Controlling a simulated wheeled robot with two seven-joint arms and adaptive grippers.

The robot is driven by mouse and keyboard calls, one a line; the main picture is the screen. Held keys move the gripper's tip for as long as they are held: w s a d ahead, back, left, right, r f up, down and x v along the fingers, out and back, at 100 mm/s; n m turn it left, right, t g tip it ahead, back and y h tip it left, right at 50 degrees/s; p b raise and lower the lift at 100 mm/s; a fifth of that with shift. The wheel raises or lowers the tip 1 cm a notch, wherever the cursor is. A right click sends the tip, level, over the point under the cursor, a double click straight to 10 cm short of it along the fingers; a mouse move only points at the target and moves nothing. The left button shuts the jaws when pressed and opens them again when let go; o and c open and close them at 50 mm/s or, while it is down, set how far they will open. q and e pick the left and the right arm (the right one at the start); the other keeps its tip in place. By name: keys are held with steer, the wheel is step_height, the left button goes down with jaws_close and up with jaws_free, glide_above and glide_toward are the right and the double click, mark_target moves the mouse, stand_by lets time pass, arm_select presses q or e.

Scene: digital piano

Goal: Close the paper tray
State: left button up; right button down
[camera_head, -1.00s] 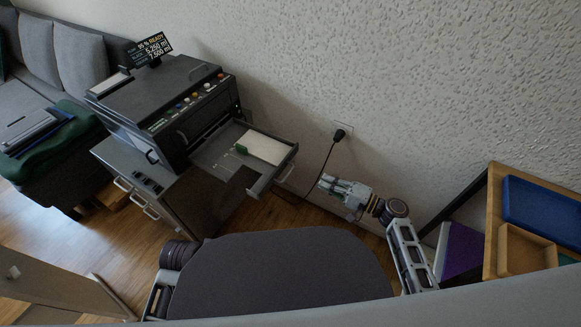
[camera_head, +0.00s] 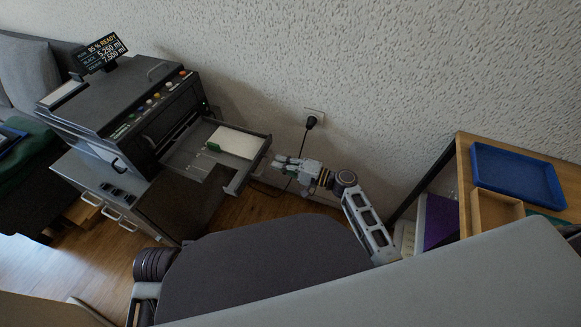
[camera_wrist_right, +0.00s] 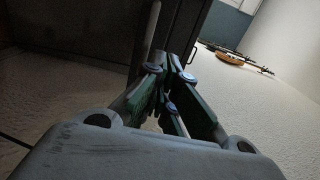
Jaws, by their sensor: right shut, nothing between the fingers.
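The paper tray (camera_head: 180,155) is pulled out from the dark printer (camera_head: 130,100) on the left in the head view. A stack of white paper (camera_head: 237,142) and a small green guide (camera_head: 213,146) sit in it. My right gripper (camera_head: 277,161) is shut and empty, just right of the tray's front end; any contact cannot be told. In the right wrist view its fingers (camera_wrist_right: 170,75) are together, with a dark panel behind them. Of my left arm only a part shows at the bottom left; its gripper is out of view.
The printer stands on a grey cabinet (camera_head: 95,185) with drawer handles. A black plug (camera_head: 312,121) with a cord is in the wall socket behind my right gripper. A wooden table with a blue tray (camera_head: 515,175) stands at the right. A sofa is at the far left.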

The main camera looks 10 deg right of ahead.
mark_target(258, 156)
steer(key=x, duration=0.4)
steer(key=shift+a+b, duration=0.1)
steer(key=shift+b, duration=0.2)
arm_select(q)
steer(key=shift+s+d+f, duration=0.15)
steer(key=shift+s+d, duration=0.05)
steer(key=shift+s, duration=0.05)
arm_select(e)
steer(key=shift+w+a, duration=0.45)
steer(key=shift+a, duration=0.05)
arm_select(q)
steer(key=shift+w, duration=0.2)
arm_select(e)
steer(key=shift+a, duration=0.1)
